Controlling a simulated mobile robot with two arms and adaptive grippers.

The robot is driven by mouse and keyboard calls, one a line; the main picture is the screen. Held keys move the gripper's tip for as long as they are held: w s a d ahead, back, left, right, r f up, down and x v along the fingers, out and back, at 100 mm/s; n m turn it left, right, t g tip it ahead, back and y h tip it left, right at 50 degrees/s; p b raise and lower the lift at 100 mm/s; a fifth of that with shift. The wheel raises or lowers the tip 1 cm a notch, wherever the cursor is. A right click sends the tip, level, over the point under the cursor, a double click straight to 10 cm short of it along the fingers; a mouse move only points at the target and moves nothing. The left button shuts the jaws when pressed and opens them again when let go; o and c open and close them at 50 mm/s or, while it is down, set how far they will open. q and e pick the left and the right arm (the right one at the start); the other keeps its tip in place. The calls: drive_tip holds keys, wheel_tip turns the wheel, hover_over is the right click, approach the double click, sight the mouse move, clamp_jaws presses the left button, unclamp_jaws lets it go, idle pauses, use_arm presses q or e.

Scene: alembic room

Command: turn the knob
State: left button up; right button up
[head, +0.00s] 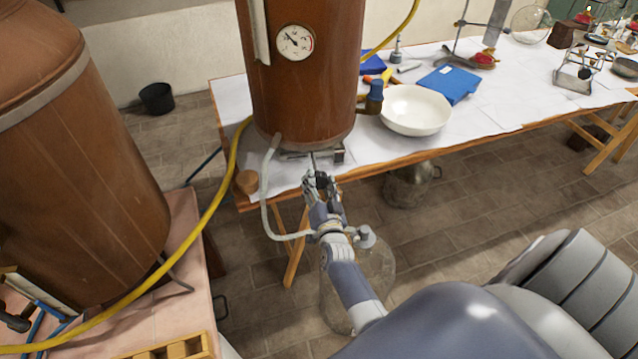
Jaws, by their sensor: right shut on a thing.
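A copper boiler (305,90) with a round dial gauge (295,42) stands at the table's near left corner. A metal burner base (338,154) shows under it. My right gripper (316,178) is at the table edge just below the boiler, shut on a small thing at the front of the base. That thing, which seems to be the knob, is mostly hidden by the fingers; a thin stem (313,160) shows above them. I cannot tell how far the knob is turned. My left gripper is not in view.
A pale hose (265,205) loops down left of my right gripper. A glass flask (372,262) stands on the floor below my right arm. A white bowl (415,109) and blue book (449,84) lie on the table (480,125). A second copper vessel (75,170) and a yellow hose (215,205) are left.

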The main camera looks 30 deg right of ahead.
idle(0.3)
drive_tip(key=o, duration=1.1)
drive_tip(key=shift+c, duration=0.2)
drive_tip(key=v, duration=0.7)
drive_tip(key=shift+s, duration=0.2)
